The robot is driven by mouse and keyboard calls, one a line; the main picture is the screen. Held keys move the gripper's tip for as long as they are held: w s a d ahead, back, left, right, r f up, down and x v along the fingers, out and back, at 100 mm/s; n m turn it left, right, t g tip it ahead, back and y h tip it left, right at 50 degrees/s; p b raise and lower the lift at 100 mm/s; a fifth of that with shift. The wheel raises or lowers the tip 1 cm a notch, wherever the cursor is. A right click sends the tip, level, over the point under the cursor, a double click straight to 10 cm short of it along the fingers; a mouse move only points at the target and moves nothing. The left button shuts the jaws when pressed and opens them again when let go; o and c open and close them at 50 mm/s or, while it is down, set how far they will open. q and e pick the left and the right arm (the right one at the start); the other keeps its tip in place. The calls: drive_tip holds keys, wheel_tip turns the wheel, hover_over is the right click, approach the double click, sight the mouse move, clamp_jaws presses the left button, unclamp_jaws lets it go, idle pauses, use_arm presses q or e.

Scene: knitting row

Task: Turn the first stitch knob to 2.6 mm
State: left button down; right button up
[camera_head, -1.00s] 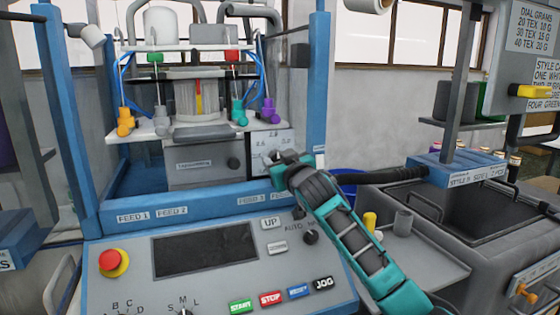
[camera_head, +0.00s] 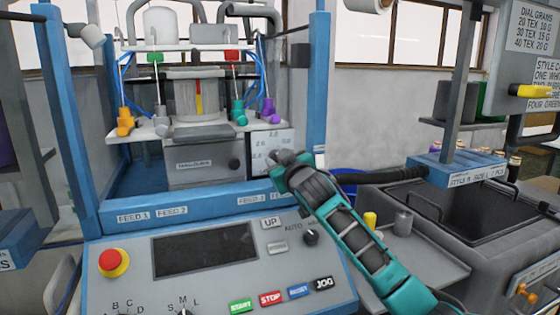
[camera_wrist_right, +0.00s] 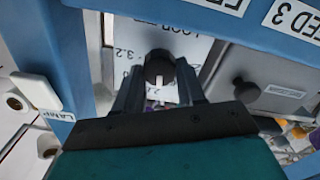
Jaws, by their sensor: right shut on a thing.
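The stitch knob is a dark round knob with a pale pointer mark, seen in the right wrist view (camera_wrist_right: 158,64) on a white dial plate (camera_wrist_right: 190,48) printed with numbers, 3.2 among them. The dial plate also shows in the head view (camera_head: 285,140), on the front of the knitting machine. My right gripper (camera_head: 281,158) reaches it from the lower right and covers most of the knob there. In the right wrist view, the fingers (camera_wrist_right: 160,88) are shut on the knob from both sides. The exact pointer reading is too small to tell. My left gripper is not in view.
A second dark knob (camera_head: 234,165) sits left of the dial plate. Blue frame posts (camera_head: 318,90) flank the machine. Below is a control panel (camera_head: 215,283) with a red stop button (camera_head: 113,263) and coloured keys. A dark hose (camera_head: 385,176) runs right of my gripper.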

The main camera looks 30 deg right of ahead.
drive_tip(key=n, duration=0.5)
drive_tip(key=shift+n, duration=0.3)
idle(0.5)
drive_tip(key=o, duration=1.1)
drive_tip(key=shift+c, duration=0.2)
drive_tip(key=shift+s+a, duration=0.1)
drive_tip(key=b+v, duration=0.1)
drive_tip(key=v, duration=1.1)
drive_tip(key=shift+s, duration=0.3)
drive_tip(key=shift+a, duration=0.1)
